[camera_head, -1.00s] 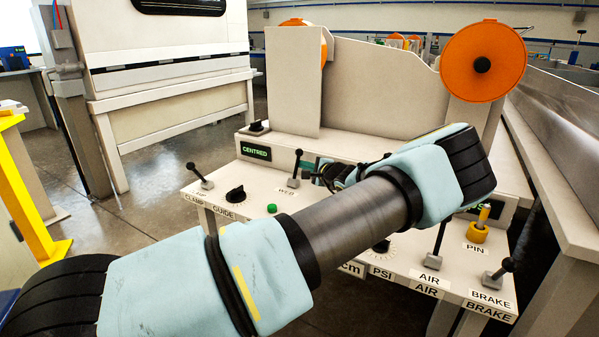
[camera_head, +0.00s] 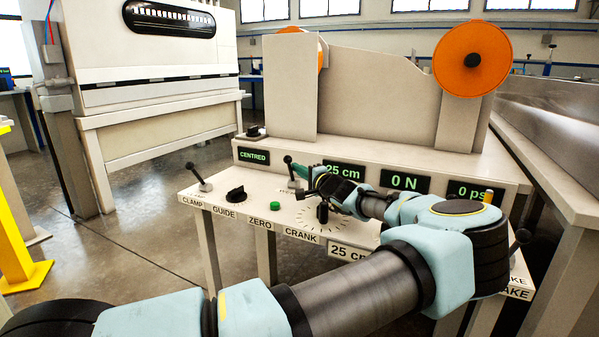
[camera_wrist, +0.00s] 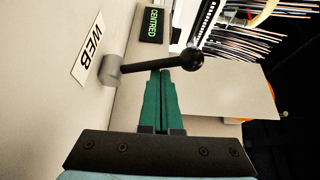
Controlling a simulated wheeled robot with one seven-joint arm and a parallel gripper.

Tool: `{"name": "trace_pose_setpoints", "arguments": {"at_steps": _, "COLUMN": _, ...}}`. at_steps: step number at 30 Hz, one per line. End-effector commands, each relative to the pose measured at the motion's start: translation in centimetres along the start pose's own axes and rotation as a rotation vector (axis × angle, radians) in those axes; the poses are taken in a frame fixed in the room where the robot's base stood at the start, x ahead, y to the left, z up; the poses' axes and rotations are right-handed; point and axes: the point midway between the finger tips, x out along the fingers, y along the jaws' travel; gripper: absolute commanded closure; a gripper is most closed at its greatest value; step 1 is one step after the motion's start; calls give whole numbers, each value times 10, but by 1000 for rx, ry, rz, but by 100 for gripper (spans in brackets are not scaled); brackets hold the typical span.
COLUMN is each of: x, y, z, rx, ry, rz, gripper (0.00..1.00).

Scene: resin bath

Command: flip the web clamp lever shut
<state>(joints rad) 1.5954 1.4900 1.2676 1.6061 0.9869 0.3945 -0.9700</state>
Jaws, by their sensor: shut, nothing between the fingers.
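The web lever (camera_head: 290,171) is a black rod with a ball knob on a grey base, standing up from the panel top and leaning a little left. In the wrist view the lever (camera_wrist: 155,66) crosses just beyond my fingertips, beside the WEB label (camera_wrist: 88,50). My gripper (camera_head: 301,169) has green fingers, pressed together and empty, just right of the lever. In the wrist view my gripper (camera_wrist: 160,74) points at the rod below the knob. I cannot tell whether the tips touch it.
Another lever (camera_head: 198,178) stands above the CLAMP label, left of the guide knob (camera_head: 236,194). A green button (camera_head: 275,206) and the crank dial (camera_head: 318,215) lie in front. The CENTRED display (camera_head: 254,156) is behind. My arm covers the right part of the panel.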

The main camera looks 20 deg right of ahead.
Motion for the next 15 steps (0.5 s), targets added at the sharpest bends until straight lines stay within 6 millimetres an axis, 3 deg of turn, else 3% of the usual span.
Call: {"name": "trace_pose_setpoints", "arguments": {"at_steps": 15, "x": -4, "y": 3, "z": 7, "rx": 0, "ry": -1, "rz": 0, "gripper": 100}}
